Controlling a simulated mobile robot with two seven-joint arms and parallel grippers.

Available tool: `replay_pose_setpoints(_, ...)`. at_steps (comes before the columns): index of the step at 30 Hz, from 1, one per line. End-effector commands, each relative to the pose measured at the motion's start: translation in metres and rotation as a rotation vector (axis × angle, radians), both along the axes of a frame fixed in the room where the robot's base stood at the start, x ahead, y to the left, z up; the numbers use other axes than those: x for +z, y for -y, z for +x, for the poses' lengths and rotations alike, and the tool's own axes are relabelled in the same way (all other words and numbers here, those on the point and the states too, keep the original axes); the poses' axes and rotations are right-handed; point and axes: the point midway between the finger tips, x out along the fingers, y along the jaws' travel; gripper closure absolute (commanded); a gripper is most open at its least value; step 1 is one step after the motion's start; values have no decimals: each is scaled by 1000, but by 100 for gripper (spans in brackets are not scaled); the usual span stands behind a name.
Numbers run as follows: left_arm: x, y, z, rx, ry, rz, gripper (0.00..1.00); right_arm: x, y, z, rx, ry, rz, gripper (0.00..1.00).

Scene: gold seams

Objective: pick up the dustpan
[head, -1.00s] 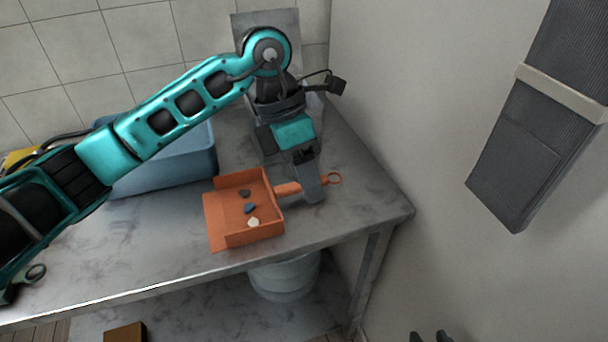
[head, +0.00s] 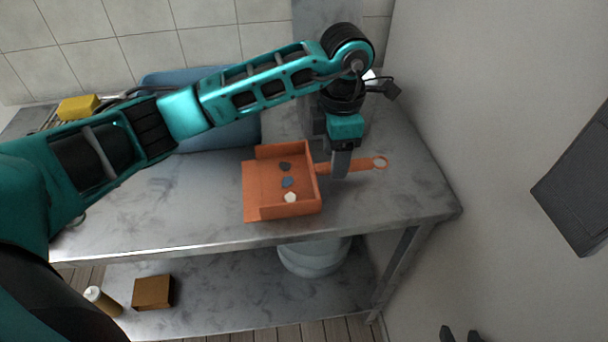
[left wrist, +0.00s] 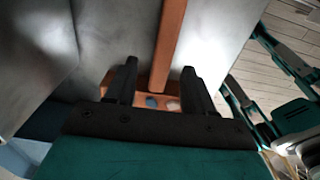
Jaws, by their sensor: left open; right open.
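The orange dustpan (head: 262,184) lies on the grey bench, open side to the left, with a dark, a blue and a white shard in it. Its handle (head: 363,164) points right and ends in a ring. My left gripper (head: 341,170) is over the handle between pan and ring. In the left wrist view my open left gripper (left wrist: 160,82) has one finger on each side of the handle (left wrist: 169,40), with gaps; whether it touches is unclear. Two dark fingertips of my right gripper (head: 460,336) show apart at the bottom edge of the head view, away from the bench.
A blue bin (head: 235,136) stands behind my left arm, and a yellow object (head: 78,107) lies at the back left. The wall closes off the right side. A pale bucket (head: 314,257) and a brown box (head: 153,292) are below. The bench front is clear.

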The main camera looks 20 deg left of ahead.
Motion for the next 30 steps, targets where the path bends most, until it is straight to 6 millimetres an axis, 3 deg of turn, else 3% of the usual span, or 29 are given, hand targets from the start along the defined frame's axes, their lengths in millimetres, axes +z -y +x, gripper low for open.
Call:
replay_pose_setpoints(6,-30,3,0,0,-2,-1,47,-1,0,0,1,1,1,57)
replay_pose_setpoints(15,-34,3,1,0,1,-1,48,0,-1,1,2,3,2,57)
replay_pose_setpoints(30,-33,3,0,-1,1,-1,96,1,-1,1,2,4,2,57)
